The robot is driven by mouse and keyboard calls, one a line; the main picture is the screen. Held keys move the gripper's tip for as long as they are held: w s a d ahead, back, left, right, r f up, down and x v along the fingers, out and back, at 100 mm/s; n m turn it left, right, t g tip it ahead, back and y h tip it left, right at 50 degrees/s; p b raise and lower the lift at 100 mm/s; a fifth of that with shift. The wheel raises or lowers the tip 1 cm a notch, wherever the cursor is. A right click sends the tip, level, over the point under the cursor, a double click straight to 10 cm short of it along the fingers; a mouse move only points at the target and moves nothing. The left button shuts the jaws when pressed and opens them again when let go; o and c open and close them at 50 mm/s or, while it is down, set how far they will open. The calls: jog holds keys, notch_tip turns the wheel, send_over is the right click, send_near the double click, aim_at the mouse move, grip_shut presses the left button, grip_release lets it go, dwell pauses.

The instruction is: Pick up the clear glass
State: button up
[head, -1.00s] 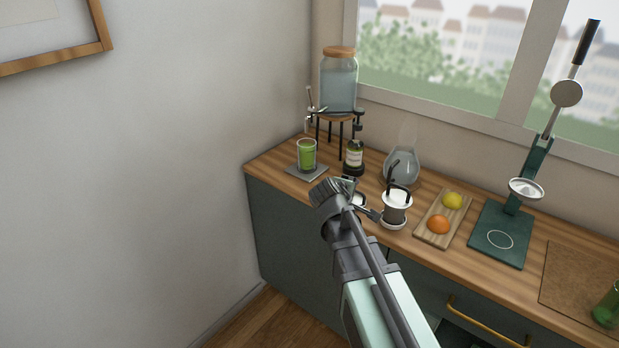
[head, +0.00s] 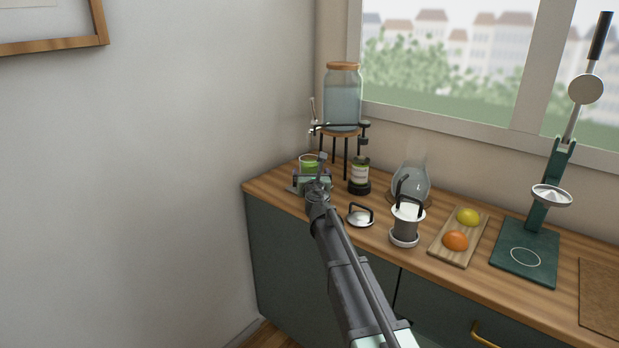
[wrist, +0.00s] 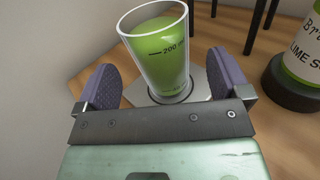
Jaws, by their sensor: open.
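The clear glass (wrist: 160,58) holds green liquid and has a "200 ml" mark. It stands upright on a grey square plate (wrist: 199,84) in the wrist view. My gripper (wrist: 165,85) is open, with one purple-grey finger pad on each side of the glass's lower part.
A dispenser jar (head: 342,97) on a black-legged stand is behind the glass. A lid with a handle (head: 360,216), a white-rimmed pot (head: 405,222), a fruit board (head: 444,249) and a green press (head: 527,255) stand further right.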

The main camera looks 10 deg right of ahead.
aim_at(310, 163)
jog(key=w, duration=0.5)
jog(key=shift+d, duration=0.1)
jog(key=c, duration=1.4)
jog(key=shift+o, duration=0.2)
jog(key=shift+r+p, duration=1.9)
jog(key=shift+p, duration=0.05)
jog(key=shift+s+f, duration=0.2)
jog(key=shift+s, duration=0.2)
jog(key=s+a, duration=0.1)
jog(key=s, duration=1.6)
jog(key=shift+s+a, duration=0.15)
